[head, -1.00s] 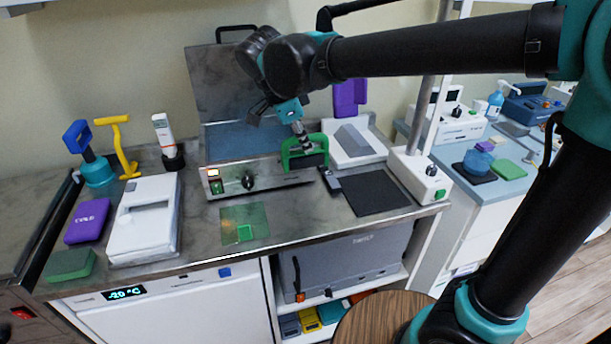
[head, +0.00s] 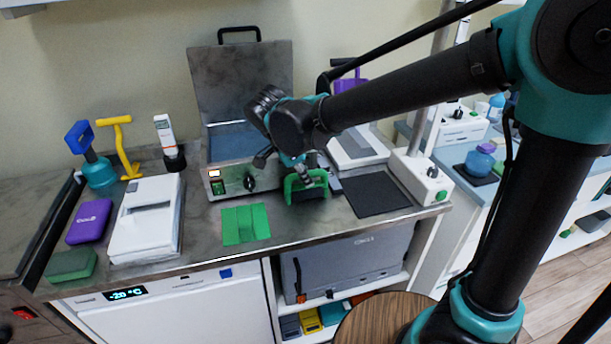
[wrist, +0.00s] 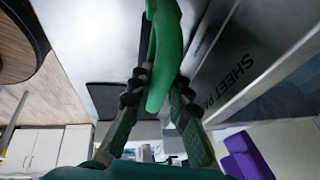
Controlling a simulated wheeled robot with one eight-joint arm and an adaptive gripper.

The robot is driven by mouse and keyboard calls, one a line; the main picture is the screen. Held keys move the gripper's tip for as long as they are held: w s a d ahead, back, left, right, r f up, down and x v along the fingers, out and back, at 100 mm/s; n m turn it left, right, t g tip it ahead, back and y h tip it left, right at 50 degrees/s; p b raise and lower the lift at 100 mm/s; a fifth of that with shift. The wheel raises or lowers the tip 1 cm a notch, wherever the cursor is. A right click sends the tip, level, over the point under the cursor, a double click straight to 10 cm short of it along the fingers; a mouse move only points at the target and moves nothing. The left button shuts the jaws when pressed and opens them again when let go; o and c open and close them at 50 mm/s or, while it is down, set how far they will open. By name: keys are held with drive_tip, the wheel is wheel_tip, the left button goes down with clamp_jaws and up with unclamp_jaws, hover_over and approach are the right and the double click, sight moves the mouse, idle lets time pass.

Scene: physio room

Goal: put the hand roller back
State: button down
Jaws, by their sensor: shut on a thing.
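The hand roller (head: 306,195), a green-handled thing with a dark lower part, is in my gripper (head: 299,170). It hangs in front of the steel unit's right end, over or close to the counter; I cannot tell whether it touches. In the wrist view my gripper (wrist: 158,88) has its two fingers shut on the curved green handle (wrist: 166,50). The roller's lower part is not clear there. A bright green square patch (head: 246,225) lies on the counter, left of the roller.
The open steel unit (head: 242,179), with its lid raised, stands behind the patch. A dark mat (head: 374,196) and a white device with a green button (head: 424,178) are to the right. A white box (head: 147,238) and purple case (head: 89,221) are at left.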

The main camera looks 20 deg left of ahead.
drive_tip(key=shift+f, duration=0.1)
drive_tip(key=c, duration=1.4)
unclamp_jaws()
drive_tip(key=shift+c, duration=0.2)
drive_tip(key=v, duration=1.2)
